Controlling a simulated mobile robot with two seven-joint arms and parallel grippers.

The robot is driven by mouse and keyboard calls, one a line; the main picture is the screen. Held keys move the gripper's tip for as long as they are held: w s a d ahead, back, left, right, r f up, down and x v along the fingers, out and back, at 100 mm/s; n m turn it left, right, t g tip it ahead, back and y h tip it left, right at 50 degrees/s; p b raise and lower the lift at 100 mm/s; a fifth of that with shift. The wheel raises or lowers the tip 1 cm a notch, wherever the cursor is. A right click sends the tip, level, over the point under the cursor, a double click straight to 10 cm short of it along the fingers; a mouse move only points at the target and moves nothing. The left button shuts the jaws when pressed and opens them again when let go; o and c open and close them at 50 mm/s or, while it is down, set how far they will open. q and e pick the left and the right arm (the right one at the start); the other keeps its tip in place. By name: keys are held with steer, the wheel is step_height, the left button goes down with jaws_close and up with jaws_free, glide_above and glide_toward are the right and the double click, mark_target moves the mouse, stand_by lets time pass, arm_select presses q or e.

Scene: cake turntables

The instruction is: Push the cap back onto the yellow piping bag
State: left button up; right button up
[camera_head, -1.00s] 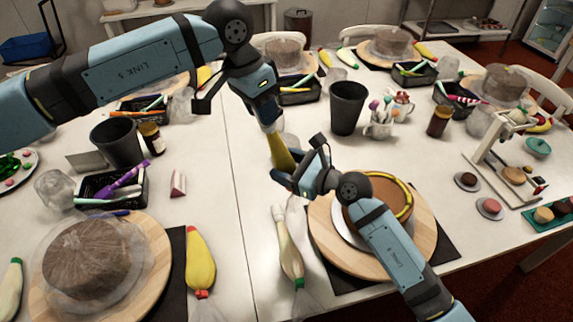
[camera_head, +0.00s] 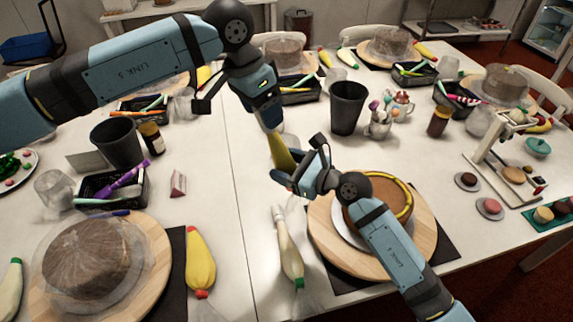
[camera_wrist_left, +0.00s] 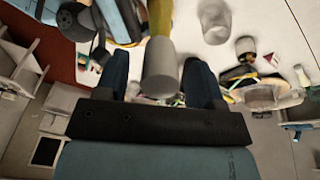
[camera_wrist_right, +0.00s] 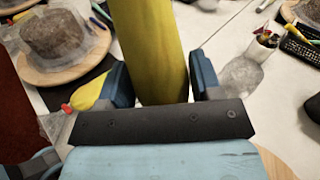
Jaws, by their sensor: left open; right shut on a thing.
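The yellow piping bag (camera_head: 281,154) stands tilted between my two grippers, above the table. My right gripper (camera_head: 287,180) is shut on it, and the bag also fills the gap between the fingers in the right wrist view (camera_wrist_right: 158,45). A grey cap (camera_wrist_left: 160,72) sits at the bag's end nearest my left gripper. My left gripper (camera_head: 267,112) is open above, with a finger on either side of the cap in the left wrist view (camera_wrist_left: 162,85). The cap is in line with the bag. I cannot tell whether it is fully seated.
A white piping bag (camera_head: 289,250) lies below the grippers. A dark cup (camera_head: 347,107) stands behind them. Another yellow bag (camera_head: 200,257) lies at left. The table left of the grippers has free room.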

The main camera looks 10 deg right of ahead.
arm_select(q)
steer(key=v, duration=1.1)
steer(key=shift+r, duration=0.4)
steer(key=shift+a, duration=0.1)
